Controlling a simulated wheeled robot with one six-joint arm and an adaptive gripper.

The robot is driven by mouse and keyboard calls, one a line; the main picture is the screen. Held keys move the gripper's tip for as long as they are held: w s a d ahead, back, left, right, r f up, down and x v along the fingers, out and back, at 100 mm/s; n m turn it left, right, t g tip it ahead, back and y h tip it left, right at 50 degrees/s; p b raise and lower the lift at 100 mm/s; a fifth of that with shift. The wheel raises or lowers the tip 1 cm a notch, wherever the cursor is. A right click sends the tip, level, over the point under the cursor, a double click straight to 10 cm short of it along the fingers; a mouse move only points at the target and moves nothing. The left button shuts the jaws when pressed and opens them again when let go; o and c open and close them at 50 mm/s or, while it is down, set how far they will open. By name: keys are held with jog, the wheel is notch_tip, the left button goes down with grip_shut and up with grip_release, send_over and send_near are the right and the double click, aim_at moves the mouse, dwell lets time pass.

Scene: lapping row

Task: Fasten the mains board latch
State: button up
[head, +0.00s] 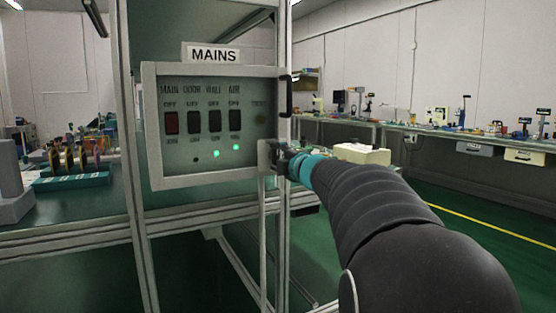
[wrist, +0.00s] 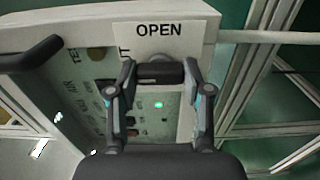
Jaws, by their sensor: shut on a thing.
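The mains board (head: 210,121) is a pale framed panel under a "MAINS" sign, with a row of switches and a few green lights. Its frame also shows in the wrist view (wrist: 90,25). The latch (wrist: 160,72) is a dark bar below a white plate marked "OPEN" (wrist: 160,32), at the board's lower right corner in the head view. My gripper (head: 281,157) is at that corner; in the wrist view my gripper (wrist: 160,85) has a finger on each side of the bar and is shut on it. The latch's far side is hidden.
A black handle (head: 285,96) stands out from the board's right edge, and shows close at left in the wrist view (wrist: 30,53). Metal posts (head: 135,200) frame the stand. A bench (head: 420,128) with equipment runs along the right; green floor is free before it.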

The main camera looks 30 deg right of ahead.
dwell(0.3)
jog(key=o, duration=1.2)
jog(key=shift+c, duration=0.2)
jog(key=s, duration=1.2)
jog(key=shift+d, duration=0.15)
